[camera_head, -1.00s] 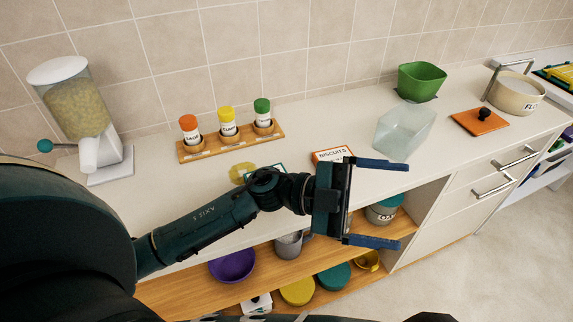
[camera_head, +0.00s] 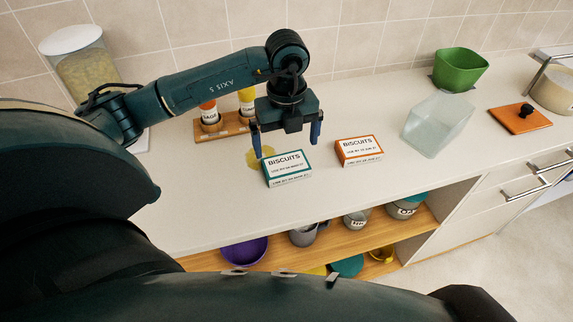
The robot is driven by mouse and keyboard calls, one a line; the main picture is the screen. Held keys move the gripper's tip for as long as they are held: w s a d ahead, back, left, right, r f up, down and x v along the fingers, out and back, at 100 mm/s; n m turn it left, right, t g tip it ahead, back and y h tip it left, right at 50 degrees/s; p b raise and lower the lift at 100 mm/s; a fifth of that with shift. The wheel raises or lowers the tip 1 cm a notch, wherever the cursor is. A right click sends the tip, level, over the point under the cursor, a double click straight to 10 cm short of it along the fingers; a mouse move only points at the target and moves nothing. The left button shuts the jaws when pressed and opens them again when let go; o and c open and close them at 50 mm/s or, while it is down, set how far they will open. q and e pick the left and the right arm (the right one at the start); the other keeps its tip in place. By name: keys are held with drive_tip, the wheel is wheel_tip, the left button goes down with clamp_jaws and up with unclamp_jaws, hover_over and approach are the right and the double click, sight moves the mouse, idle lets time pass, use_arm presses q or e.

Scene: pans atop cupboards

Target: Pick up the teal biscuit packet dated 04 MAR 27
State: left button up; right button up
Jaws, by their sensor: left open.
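A teal-edged biscuit packet (camera_head: 287,168) lies flat on the white counter, left of an orange-edged biscuit packet (camera_head: 359,150). Both read BISCUITS with a small use-by line; the dates are too small to read. My left gripper (camera_head: 287,149) points down with its two blue fingers apart, empty. It appears just above and behind the teal packet, one finger near each side; the exact height and depth are hard to tell. My right gripper is not seen.
A spice rack (camera_head: 208,134) stands behind my left arm. A clear container (camera_head: 436,125), green pot (camera_head: 459,70) and orange board (camera_head: 520,118) stand to the right. The counter front is clear.

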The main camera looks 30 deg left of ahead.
sight(286, 164)
use_arm(q)
drive_tip(key=shift+s+f+p, duration=0.15)
drive_tip(key=shift+f+p, duration=0.55)
drive_tip(key=shift+f, duration=2.7)
drive_tip(key=shift+c, duration=0.6)
drive_tip(key=c, duration=0.7)
drive_tip(key=shift+r, duration=0.1)
